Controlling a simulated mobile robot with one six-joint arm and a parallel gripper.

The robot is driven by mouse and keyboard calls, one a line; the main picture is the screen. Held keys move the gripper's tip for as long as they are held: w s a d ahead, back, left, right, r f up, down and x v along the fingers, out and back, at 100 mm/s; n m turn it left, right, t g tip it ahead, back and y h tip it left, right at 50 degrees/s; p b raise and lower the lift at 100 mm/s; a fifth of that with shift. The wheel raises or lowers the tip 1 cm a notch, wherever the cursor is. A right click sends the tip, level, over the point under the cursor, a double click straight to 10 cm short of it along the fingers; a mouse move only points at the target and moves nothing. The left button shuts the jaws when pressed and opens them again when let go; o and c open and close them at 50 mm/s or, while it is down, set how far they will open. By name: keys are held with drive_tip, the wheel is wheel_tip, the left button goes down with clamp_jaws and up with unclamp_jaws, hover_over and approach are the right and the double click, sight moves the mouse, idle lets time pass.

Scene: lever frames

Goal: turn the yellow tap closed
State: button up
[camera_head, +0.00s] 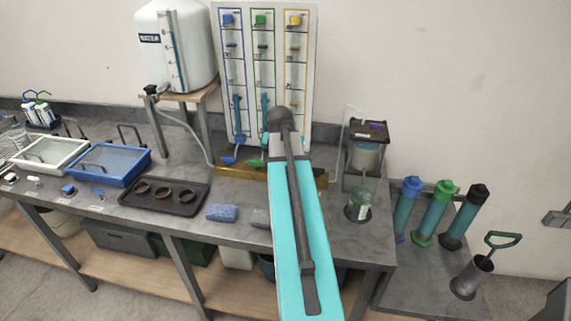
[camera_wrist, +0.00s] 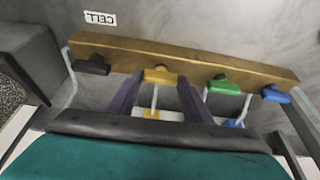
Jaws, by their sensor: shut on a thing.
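The yellow tap (camera_wrist: 161,76) sits on a brass-coloured bar (camera_wrist: 221,68) in the wrist view, between the black tap (camera_wrist: 91,66) and the green tap (camera_wrist: 223,86). My gripper (camera_wrist: 159,84) has its two purple fingers on either side of the yellow tap's handle and is shut on it. A pale tube shows between the fingers below the tap. In the head view my arm hides the yellow tap and my gripper; only the left part of the bar (camera_head: 228,172) and its right end show.
The blue tap (camera_wrist: 275,94) is on the bar beyond the green one. A panel (camera_head: 308,75) with blue, green and yellow columns stands behind the bar. A glass jar (camera_head: 358,206) and a dark-topped apparatus (camera_head: 370,133) stand right of my arm. A blue sponge (camera_head: 222,213) lies left.

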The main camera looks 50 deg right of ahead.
drive_tip(key=shift+s+d, duration=0.15)
idle(0.3)
drive_tip(key=o, duration=1.1)
drive_tip(key=shift+c, duration=0.2)
drive_tip(key=shift+r, duration=0.15)
drive_tip(key=shift+a+r, duration=0.2)
drive_tip(key=b+v, duration=0.2)
drive_tip(key=v, duration=1.1)
drive_tip(key=shift+b, duration=0.3)
drive_tip(key=shift+r, duration=0.15)
